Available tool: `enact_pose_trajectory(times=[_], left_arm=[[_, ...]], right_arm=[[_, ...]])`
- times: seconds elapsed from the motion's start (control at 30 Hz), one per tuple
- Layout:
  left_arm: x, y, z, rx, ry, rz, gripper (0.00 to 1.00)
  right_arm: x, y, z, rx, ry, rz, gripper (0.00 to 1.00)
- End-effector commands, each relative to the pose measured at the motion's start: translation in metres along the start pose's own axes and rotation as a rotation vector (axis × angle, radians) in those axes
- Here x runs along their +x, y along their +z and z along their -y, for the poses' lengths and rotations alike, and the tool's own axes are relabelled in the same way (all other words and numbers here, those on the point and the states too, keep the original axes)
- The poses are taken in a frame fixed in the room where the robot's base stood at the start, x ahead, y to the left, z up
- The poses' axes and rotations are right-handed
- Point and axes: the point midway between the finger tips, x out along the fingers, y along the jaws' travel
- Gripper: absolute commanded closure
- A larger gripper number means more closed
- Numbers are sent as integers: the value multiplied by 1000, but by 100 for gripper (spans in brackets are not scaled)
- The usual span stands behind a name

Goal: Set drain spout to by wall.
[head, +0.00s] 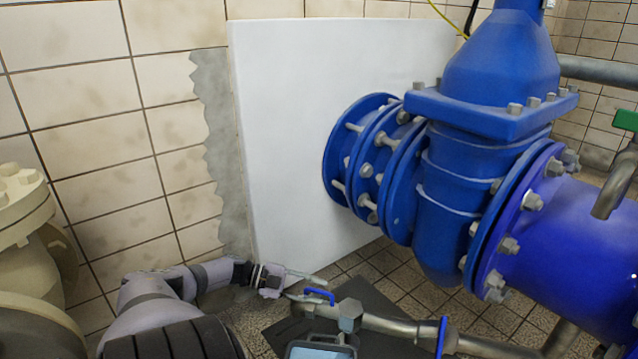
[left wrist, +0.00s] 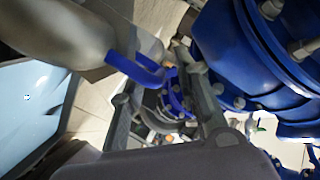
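A grey metal drain pipe (head: 400,325) runs low across the bottom of the head view, with a blue lever handle (head: 320,294) at its left end and another blue handle (head: 441,335) further right. I cannot tell for certain which part is the drain spout. My left gripper (head: 312,286) is low near the wall, close to the left blue handle. In the left wrist view, the fingers of my left gripper (left wrist: 158,80) stand apart, with a blue handle (left wrist: 140,70) seen between them. Contact cannot be told. My right gripper is not in view.
A large blue valve (head: 490,70) and flanged pipe (head: 580,240) fill the right side. A white panel (head: 290,110) covers the tiled wall behind. Cream flanged pipework (head: 25,205) stands at the left. A dark mat (head: 385,310) lies on the tiled floor.

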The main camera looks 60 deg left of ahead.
Motion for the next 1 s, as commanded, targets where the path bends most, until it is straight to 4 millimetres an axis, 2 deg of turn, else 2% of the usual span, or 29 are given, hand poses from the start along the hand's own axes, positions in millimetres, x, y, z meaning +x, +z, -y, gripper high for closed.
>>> enact_pose_trajectory(times=[0.3,0.5,0.67,1.0], left_arm=[[-68,1,0,0,1,6,70],[-96,1,1,1,0,3,70],[-104,0,1,2,-1,1,70],[-104,0,1,2,-1,1,70]], right_arm=[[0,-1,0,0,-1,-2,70],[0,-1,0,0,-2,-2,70],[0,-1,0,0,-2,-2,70],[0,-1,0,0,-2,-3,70]])
